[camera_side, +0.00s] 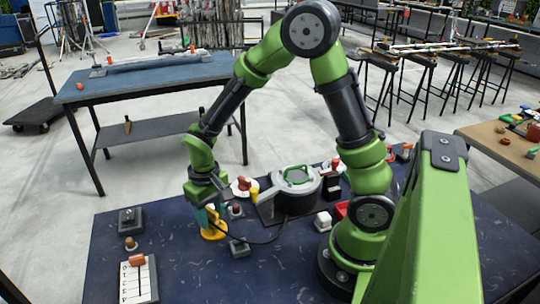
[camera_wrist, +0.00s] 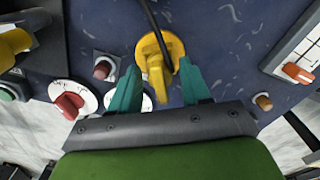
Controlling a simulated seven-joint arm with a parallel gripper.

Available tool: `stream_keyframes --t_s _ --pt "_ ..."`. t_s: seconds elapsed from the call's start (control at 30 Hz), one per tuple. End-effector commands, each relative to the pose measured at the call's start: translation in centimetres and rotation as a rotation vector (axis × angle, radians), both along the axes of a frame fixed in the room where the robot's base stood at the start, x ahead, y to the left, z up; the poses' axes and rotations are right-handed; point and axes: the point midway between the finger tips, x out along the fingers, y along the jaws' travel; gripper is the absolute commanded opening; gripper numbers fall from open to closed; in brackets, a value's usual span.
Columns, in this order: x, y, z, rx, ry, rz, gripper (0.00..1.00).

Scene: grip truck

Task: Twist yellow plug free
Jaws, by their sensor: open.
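The yellow plug (camera_side: 213,232) sits on the dark blue table (camera_side: 190,275), below my gripper (camera_side: 207,214). In the wrist view the yellow plug (camera_wrist: 154,50) has a round base and a raised yellow grip, with a black cable across it. My gripper (camera_wrist: 159,70) is open. Its two teal fingers stand on either side of the plug's grip, with a visible gap on each side. The fingers partly hide the plug in the side view.
A dial with a red knob (camera_wrist: 68,104) and a small dark red knob (camera_wrist: 103,67) lie left of the plug. A white panel with an orange slider (camera_side: 138,260) is at the table's front left. A round grey device with a green handle (camera_side: 296,176) stands behind right. The black cable (camera_side: 270,240) runs rightward.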

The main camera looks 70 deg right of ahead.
Motion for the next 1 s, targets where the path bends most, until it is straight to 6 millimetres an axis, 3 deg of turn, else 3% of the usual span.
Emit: stream_keyframes --t_s 0.07,0.3,0.57,1.0 --pt "0.0 0.0 0.01 0.0 0.0 0.0 0.44" --pt "0.01 0.0 0.01 0.0 0.0 0.0 0.07" --pt "-0.01 -0.01 -0.04 0.0 0.001 0.014 0.06" --pt "-0.07 -0.01 -0.11 0.0 0.003 0.39 0.06"
